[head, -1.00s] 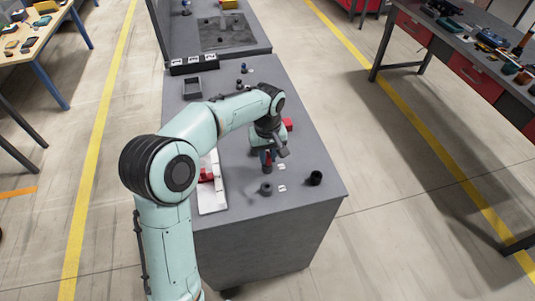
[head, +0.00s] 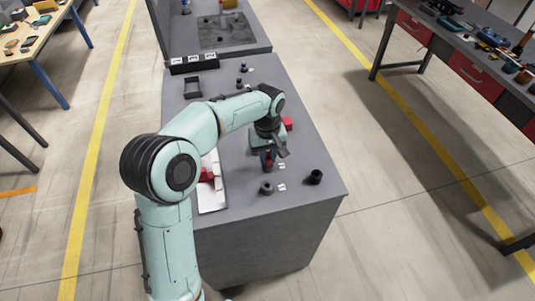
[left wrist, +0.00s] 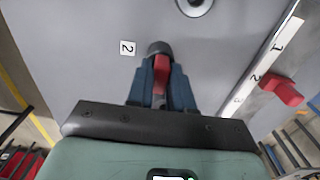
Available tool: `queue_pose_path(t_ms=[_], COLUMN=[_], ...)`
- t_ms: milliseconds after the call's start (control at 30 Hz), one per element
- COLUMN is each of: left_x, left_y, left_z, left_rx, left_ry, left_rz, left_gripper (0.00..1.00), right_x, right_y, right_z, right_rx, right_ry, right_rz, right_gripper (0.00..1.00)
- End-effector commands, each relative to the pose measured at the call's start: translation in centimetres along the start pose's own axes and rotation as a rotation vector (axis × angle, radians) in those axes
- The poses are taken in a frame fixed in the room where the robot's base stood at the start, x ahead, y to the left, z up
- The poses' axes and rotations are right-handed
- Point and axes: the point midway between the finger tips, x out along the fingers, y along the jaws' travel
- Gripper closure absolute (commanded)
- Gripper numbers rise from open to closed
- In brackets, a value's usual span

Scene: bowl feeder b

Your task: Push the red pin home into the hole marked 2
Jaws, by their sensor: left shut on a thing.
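My left gripper (head: 267,157) is over the grey bench, its fingers pointing down. In the left wrist view, its blue fingers (left wrist: 162,88) are shut on the red pin (left wrist: 161,66). The pin's far end meets a dark round socket (left wrist: 158,47), beside a label marked 2 (left wrist: 127,48). How deep the pin sits in the hole is hidden. My right gripper is not in view.
A white tray (head: 213,201) with a red piece (head: 207,174) lies left. A red block (head: 287,124) is behind the gripper.

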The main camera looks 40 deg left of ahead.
Motion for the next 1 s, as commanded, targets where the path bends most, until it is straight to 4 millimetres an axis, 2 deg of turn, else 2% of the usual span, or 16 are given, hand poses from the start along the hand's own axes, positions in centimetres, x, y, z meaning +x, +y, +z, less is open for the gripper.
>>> queue_pose_path(t_ms=[1000], left_x=[0.62], left_y=[-0.01], left_z=[0.02], left_rx=[0.0], left_ry=[-0.001], left_rz=[-0.001], left_gripper=[1.0], right_x=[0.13], right_y=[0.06], right_z=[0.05], right_rx=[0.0], right_ry=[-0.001], right_rz=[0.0], right_gripper=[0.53])
